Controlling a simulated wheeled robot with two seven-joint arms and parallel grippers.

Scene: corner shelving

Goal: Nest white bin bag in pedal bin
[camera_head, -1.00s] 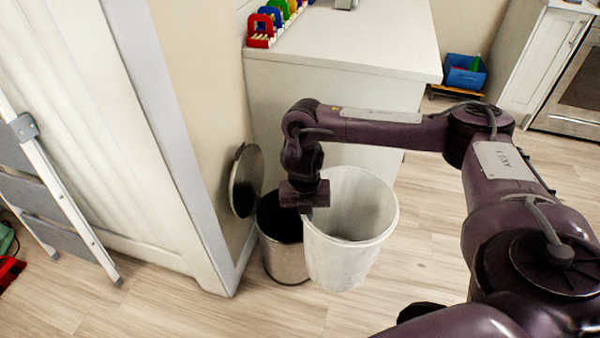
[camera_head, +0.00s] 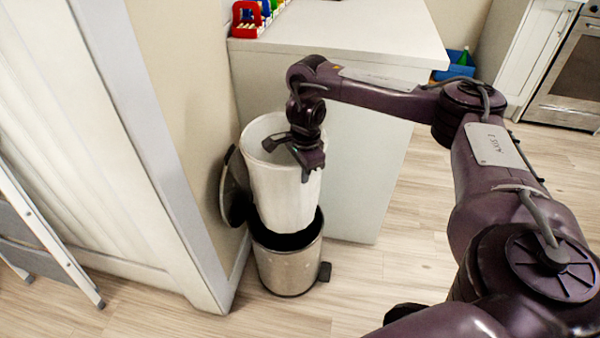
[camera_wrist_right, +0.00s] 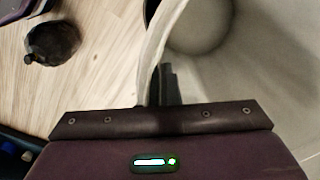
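The white bin bag (camera_head: 281,190) is an open, tub-shaped liner held upright, slightly tilted. Its lower end is over the mouth of the steel pedal bin (camera_head: 287,269) and seems to dip just inside the rim; the overlap hides exactly how deep. The bin's round lid (camera_head: 234,187) stands open against the wall. My right gripper (camera_head: 305,172) is at the bag's right upper rim. In the right wrist view the bag's wall (camera_wrist_right: 161,50) runs between the fingers (camera_wrist_right: 165,84), which appear shut on it. My left gripper is out of view.
A wall and cabinet side (camera_head: 190,130) stand close to the left of the bin. A white counter (camera_head: 345,40) with colourful holders (camera_head: 250,17) is behind it. A step ladder (camera_head: 45,235) leans at left. The floor in front is clear.

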